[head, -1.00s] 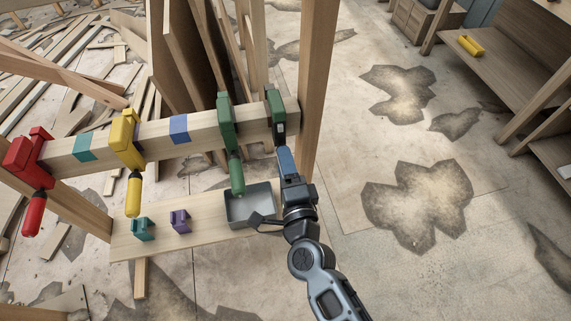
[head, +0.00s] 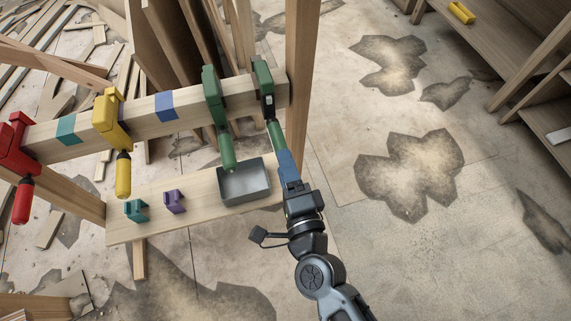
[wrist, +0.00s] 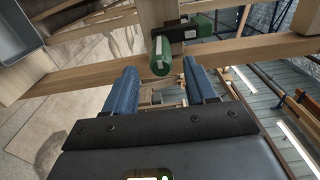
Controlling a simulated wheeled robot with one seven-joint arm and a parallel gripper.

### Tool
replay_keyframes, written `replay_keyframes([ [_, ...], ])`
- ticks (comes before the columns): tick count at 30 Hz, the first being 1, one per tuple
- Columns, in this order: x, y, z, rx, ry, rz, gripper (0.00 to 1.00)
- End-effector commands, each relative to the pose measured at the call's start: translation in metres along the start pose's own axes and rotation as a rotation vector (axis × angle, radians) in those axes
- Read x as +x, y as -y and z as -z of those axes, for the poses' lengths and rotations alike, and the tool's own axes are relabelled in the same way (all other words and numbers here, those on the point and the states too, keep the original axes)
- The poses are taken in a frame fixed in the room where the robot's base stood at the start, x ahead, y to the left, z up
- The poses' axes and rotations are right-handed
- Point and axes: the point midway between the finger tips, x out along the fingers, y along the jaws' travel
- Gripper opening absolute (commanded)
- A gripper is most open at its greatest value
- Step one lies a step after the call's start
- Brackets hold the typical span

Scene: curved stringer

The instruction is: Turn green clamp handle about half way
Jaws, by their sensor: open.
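Two green clamps sit on the wooden beam. The right one (head: 262,88) is by the post, and its green handle (head: 276,134) hangs down, slightly tilted. My gripper (head: 283,157) has blue fingers and is just below that handle, pointing up at it. In the wrist view the handle's round end (wrist: 160,64) lies ahead, between the lines of the two open fingers (wrist: 160,74). No finger visibly grips it. The left green clamp (head: 213,95) has its own handle (head: 227,152) hanging down, left of my gripper.
A yellow clamp (head: 110,122) and a red clamp (head: 16,148) are farther left on the beam (head: 190,109). A grey metal tray (head: 246,182) sits on the lower board, close left of my gripper. Teal (head: 136,210) and purple (head: 175,201) blocks stand there too. Floor at right is open.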

Motion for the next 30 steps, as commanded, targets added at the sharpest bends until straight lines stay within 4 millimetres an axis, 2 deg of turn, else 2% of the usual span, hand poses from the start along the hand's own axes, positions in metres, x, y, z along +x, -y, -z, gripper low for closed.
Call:
replay_keyframes([
  [5, -0.006, -0.001, 0.000, 0.000, 0.000, -0.001, 0.56],
  [24, -0.064, -0.002, -0.001, 0.000, 0.001, -0.002, 0.56],
  [30, -0.075, -0.001, 0.000, 0.000, 0.001, 0.000, 0.56],
])
